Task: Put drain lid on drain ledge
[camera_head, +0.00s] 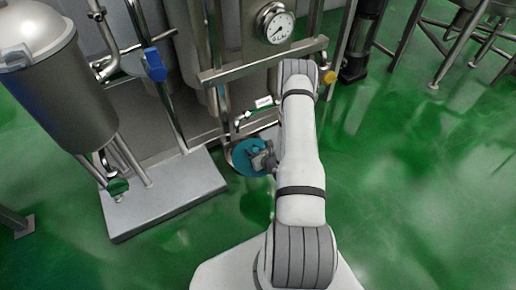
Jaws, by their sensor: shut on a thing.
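The drain lid (243,168) looks like a teal round disc, low down near the foot of the steel frame, just right of the grey platform. My gripper (264,160) is shut on the lid at its right side, and my white arm reaches down to it from the right. The arm and gripper cover part of the lid's right side. The drain ledge cannot be made out for certain. Whether the lid touches the surface below it cannot be told.
The green floor (430,180) is clear at the right.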

